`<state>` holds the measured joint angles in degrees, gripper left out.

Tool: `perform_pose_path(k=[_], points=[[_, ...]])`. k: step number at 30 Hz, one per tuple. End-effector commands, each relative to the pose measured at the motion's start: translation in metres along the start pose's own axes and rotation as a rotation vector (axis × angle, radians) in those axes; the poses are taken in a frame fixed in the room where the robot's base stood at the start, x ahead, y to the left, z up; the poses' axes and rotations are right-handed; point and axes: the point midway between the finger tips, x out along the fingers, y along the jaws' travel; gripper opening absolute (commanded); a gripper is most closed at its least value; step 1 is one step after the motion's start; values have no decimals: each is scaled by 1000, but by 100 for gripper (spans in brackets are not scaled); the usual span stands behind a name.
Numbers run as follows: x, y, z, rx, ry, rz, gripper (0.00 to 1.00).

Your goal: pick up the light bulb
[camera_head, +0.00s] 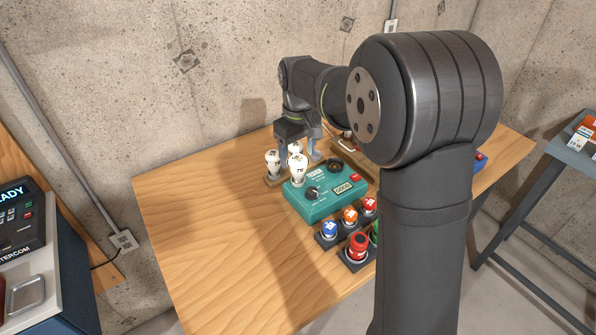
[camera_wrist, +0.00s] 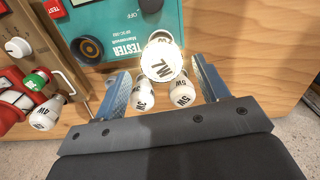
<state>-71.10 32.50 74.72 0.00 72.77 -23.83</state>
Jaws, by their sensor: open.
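Several white light bulbs stand close together by the green tester box. The nearest bulb (camera_head: 298,168) is on or at the tester's left end, with another bulb (camera_head: 272,162) to its left and one behind. In the wrist view a large, bright bulb (camera_wrist: 161,60) lies between the fingers, with smaller bulbs (camera_wrist: 145,93) and (camera_wrist: 181,92) below it in the picture. My gripper (camera_head: 299,152) is over the group; in the wrist view its blue fingers (camera_wrist: 161,72) are apart, one on each side of the bulbs. I cannot tell whether they touch any bulb.
The green tester (camera_head: 325,196) has knobs and a display. Blue, orange and red buttons (camera_head: 350,216) and a large red button (camera_head: 357,246) stand in front. Another bulb (camera_wrist: 46,114) is at the left of the wrist view. The table's left side (camera_head: 200,210) is clear; a concrete wall stands behind.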

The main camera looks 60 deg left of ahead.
Motion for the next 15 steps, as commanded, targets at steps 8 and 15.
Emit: perform_pose_path(k=[8, 15], points=[[38, -3, 5, 0, -2, -1, 67], [51, -3, 4, 0, 1, 0, 67]])
